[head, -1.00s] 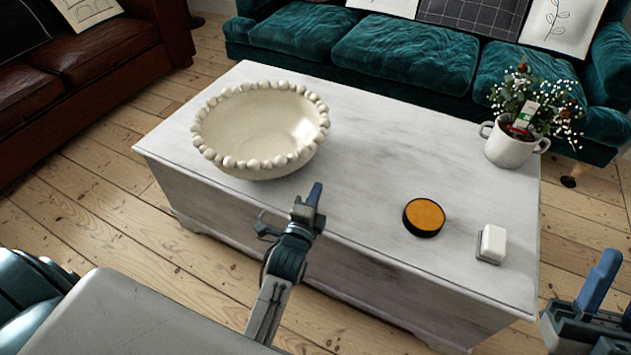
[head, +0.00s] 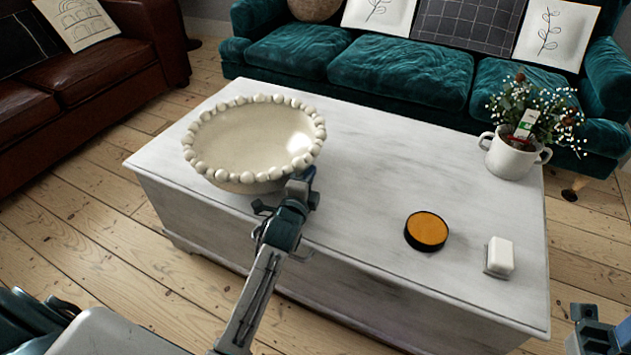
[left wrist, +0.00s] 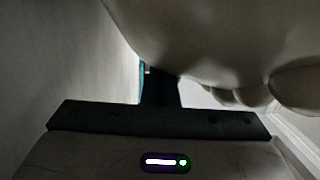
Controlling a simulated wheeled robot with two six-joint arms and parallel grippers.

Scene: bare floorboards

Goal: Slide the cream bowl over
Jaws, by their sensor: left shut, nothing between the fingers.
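The cream bowl (head: 245,138), with a rim of round beads, stands upright on the left part of the white chest-like table (head: 365,150). My left gripper (head: 302,180) is shut and empty at the bowl's front right side, overlapping its rim in the head view. In the left wrist view the bowl's pale underside (left wrist: 210,35) fills the top, very close to the fingers (left wrist: 158,88); I cannot tell whether they touch it. My right gripper (head: 590,325) shows only partly at the bottom right corner, and its fingertips are not clear.
An orange-topped black round tin (head: 427,231) and a white block-like item (head: 499,256) sit on the table's right part. A potted plant in a white mug (head: 512,156) stands at the back right. The table's middle is clear. A teal sofa (head: 400,70) stands behind.

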